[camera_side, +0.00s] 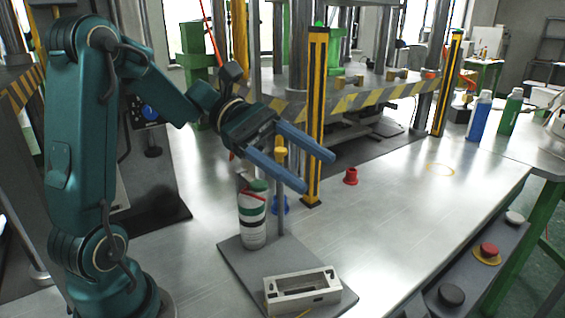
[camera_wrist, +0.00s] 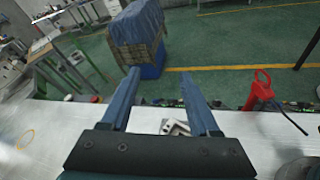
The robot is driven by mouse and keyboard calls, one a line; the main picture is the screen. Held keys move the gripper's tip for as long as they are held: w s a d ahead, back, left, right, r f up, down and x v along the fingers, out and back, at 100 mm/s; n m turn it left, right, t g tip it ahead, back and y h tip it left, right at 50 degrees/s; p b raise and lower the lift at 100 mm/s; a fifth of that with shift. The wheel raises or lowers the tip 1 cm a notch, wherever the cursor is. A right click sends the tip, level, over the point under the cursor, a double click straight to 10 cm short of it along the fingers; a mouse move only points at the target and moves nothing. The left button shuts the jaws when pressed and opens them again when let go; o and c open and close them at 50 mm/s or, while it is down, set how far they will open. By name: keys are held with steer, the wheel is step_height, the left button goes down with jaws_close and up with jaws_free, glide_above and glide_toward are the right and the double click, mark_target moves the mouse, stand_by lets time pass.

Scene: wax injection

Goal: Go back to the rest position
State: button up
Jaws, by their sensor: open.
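My gripper (camera_side: 320,170) is open and empty, held above the metal table (camera_side: 400,215) in the side view. Its two blue fingers point right and slightly down, with clear space between them. The fingers also show in the wrist view (camera_wrist: 158,82), spread wide with nothing between them. Below the gripper stands a spray can (camera_side: 252,218) with a white, red and green body on a grey plate (camera_side: 232,262). A thin upright post with a yellow top (camera_side: 280,152) stands just behind the fingers; I cannot tell the gap.
A grey metal block with openings (camera_side: 302,290) lies on the plate. A red part (camera_side: 351,176) and a yellow-black post (camera_side: 315,120) stand behind. Blue (camera_side: 479,118) and green (camera_side: 510,113) bottles stand at the far right. The table's right half is mostly clear.

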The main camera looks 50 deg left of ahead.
steer(key=s+d+f+m+g+y, duration=0.35)
steer(key=s+d+m+y, duration=0.3)
steer(key=s+m, duration=0.35)
steer(key=s+a+f+m+t+y, duration=0.1)
steer(key=a+f+m+t+y, duration=0.3)
steer(key=a+m+y, duration=0.3)
steer(key=shift+a+t+y, duration=0.35)
steer(key=shift+a+t, duration=0.2)
steer(key=shift+a, duration=0.7)
